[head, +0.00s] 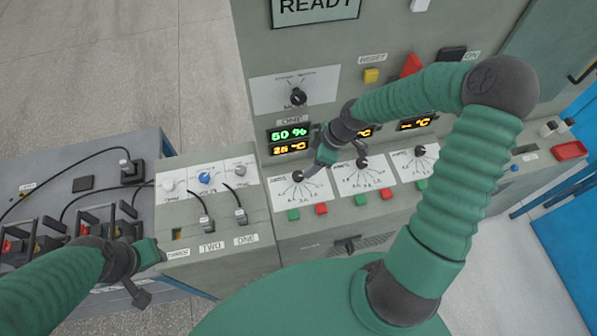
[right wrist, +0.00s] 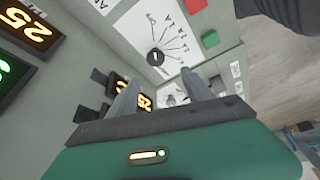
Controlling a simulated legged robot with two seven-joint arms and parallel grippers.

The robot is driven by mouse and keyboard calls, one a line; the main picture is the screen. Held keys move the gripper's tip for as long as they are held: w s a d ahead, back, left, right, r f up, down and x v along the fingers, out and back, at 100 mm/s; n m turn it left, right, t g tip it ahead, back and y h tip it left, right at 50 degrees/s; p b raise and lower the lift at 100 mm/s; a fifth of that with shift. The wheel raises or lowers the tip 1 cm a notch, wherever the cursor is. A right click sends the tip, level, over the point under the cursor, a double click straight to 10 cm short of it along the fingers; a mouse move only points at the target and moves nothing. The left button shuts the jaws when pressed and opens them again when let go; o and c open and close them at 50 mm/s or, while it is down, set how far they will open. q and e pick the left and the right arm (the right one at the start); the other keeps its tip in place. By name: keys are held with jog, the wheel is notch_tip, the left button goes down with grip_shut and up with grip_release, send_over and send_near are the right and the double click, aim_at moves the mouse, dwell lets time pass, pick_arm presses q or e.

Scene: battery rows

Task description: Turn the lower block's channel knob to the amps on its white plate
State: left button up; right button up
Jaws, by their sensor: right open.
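Three channel knobs sit in a row on the cabinet's sloped front, each on a white plate with printed amp marks. The left knob (head: 298,176) is black with a white pointer line; the middle knob (head: 362,162) and right knob (head: 420,151) match it. My right gripper (head: 320,160) is just above the left plate, open and empty. The right wrist view shows a black knob (right wrist: 155,57) on its plate, just beyond my open fingers (right wrist: 160,80). The marks are too small to read. My left gripper (head: 145,270) is at lower left, its jaw state unclear. Which block is the lower one is not clear.
A mode knob (head: 298,97) sits higher on the cabinet. Green button (head: 293,215) and red button (head: 321,209) lie below the left plate. Lit displays (head: 290,140) stand above it. Cables and plugs (head: 206,224) crowd the left panel near my left arm.

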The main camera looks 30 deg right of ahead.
aim_at(298, 175)
jog(key=x, duration=0.3)
jog(key=d+x, duration=0.1)
jog(key=x, duration=0.2)
jog(key=d+x, duration=0.1)
jog(key=x, duration=0.3)
jog(key=shift+w+f, duration=0.15)
jog(key=shift+w, duration=0.05)
jog(key=shift+a+f, duration=0.2)
jog(key=shift+f, duration=0.05)
jog(key=shift+a, duration=0.6)
jog(key=shift+c, duration=2.1)
jog(key=shift+d, duration=0.3)
jog(key=c, duration=0.7)
grip_shut()
pick_arm(q)
jog(key=shift+w+d, duration=0.25)
jog(key=shift+d, duration=0.1)
pick_arm(e)
jog(key=shift+a, duration=0.1)
